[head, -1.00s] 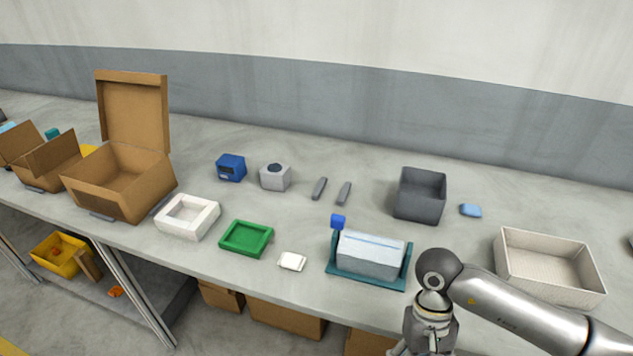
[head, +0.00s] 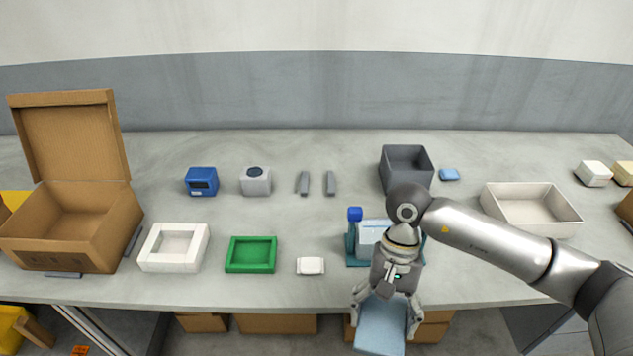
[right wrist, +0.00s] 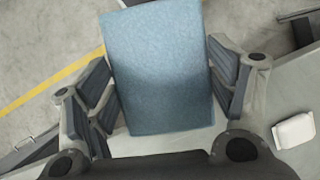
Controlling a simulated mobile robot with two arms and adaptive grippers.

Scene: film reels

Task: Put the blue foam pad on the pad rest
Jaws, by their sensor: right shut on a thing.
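The blue foam pad (head: 380,328) is held between the fingers of my right gripper (head: 386,312), low in front of the bench edge. In the right wrist view the pad (right wrist: 158,65) is a flat, light blue slab with a finger on each side. Two short grey bars (head: 304,183) (head: 330,184) stand side by side on the bench behind; they may be the pad rest, but I cannot tell for sure. My left gripper is not in view.
A teal holder (head: 352,243) is partly hidden behind my right arm. A white packet (head: 310,266), green tray (head: 251,254) and white tray (head: 174,247) line the front. A grey bin (head: 407,167) and beige bin (head: 531,208) stand right. Bench around the bars is clear.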

